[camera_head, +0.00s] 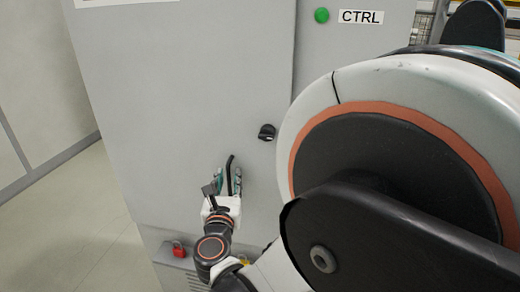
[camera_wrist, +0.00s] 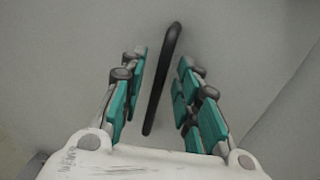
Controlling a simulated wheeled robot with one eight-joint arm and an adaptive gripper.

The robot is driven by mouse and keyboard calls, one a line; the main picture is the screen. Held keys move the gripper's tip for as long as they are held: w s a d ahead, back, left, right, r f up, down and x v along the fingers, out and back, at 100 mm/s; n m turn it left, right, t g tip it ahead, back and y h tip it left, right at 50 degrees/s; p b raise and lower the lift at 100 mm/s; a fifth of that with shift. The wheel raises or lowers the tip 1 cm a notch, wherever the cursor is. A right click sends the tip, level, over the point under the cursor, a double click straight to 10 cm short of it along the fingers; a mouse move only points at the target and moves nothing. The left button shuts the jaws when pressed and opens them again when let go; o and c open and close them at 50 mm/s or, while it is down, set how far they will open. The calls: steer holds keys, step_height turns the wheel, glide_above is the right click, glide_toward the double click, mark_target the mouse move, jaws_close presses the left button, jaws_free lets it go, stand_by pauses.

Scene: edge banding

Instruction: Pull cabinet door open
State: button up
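The cabinet door (camera_head: 190,90) is a large flat grey panel and looks closed in the head view. A thin black bar handle (camera_head: 229,172) stands on it, and the handle also shows in the wrist view (camera_wrist: 163,80), slightly tilted. My gripper (camera_head: 226,180) is at the handle. In the wrist view my gripper (camera_wrist: 160,82) has its two teal-padded fingers apart, one on each side of the handle, with visible gaps on both sides. Whether the fingertips reach the panel surface is hard to tell.
A black knob (camera_head: 267,132) sits right of the handle. A green button (camera_head: 321,15) and a CTRL label (camera_head: 360,17) are on the right-hand panel. A red padlock-like item (camera_head: 179,250) is below the door. Floor (camera_head: 75,220) at left is clear.

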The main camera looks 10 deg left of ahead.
steer(key=shift+w, duration=0.7)
jaws_close()
steer(key=shift+s, duration=0.15)
